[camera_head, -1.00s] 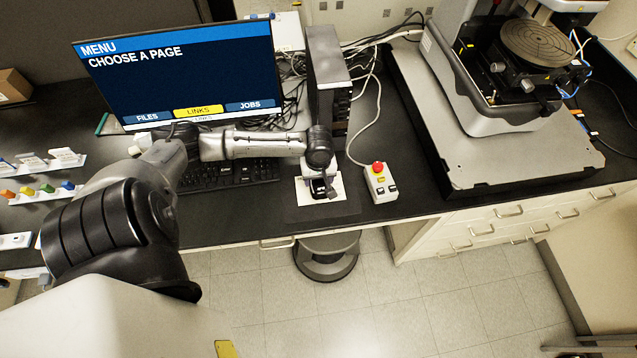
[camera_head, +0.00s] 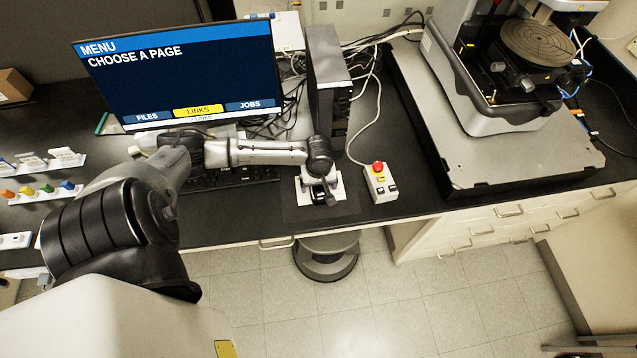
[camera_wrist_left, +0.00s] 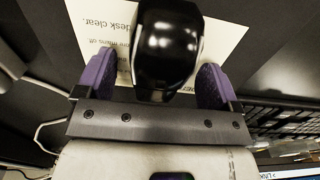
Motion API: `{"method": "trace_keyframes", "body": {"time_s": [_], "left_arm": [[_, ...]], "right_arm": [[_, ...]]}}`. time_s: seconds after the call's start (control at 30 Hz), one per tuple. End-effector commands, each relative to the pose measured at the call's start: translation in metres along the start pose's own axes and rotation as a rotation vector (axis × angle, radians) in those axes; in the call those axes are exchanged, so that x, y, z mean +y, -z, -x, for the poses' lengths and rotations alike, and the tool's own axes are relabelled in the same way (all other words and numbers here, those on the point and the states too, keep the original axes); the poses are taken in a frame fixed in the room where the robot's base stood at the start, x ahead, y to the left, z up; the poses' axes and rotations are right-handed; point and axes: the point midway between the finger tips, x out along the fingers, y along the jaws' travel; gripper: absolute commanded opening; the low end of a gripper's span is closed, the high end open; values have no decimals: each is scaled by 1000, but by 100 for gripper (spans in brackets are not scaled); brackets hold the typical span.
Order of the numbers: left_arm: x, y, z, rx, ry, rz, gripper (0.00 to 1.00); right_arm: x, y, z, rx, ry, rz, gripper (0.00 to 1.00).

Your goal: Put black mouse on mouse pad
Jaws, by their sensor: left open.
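The black mouse (camera_head: 321,198) is a small glossy shape on or just above a white printed sheet (camera_head: 337,182). The sheet lies on a dark mat, seemingly the mouse pad (camera_head: 300,213), near the desk's front edge. My left gripper (camera_head: 318,186) is over the sheet. In the left wrist view, its purple fingers (camera_wrist_left: 155,75) are open, one on each side of the mouse (camera_wrist_left: 167,45), with small gaps seeming to show. Whether the mouse touches the sheet is hard to tell. My right gripper is not in view.
A grey control box (camera_head: 381,183) with a red button stands right of the mat. A black keyboard (camera_head: 235,175) lies to the left, partly behind my arm. A computer tower (camera_head: 327,85) stands behind the gripper, and a monitor (camera_head: 180,75) is back left.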

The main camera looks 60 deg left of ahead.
Motion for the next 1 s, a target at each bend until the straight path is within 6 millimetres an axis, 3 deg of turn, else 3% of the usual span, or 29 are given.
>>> {"method": "trace_keyframes", "body": {"time_s": [0.27,0.37,0.8,1.0], "left_arm": [[0,0,2,1,0,-1,87],[0,0,13,0,-2,-1,87],[0,0,91,1,-2,-1,87],[1,0,114,0,-1,0,87]], "right_arm": [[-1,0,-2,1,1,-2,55],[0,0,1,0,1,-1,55],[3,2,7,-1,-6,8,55],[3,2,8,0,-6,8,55]]}}
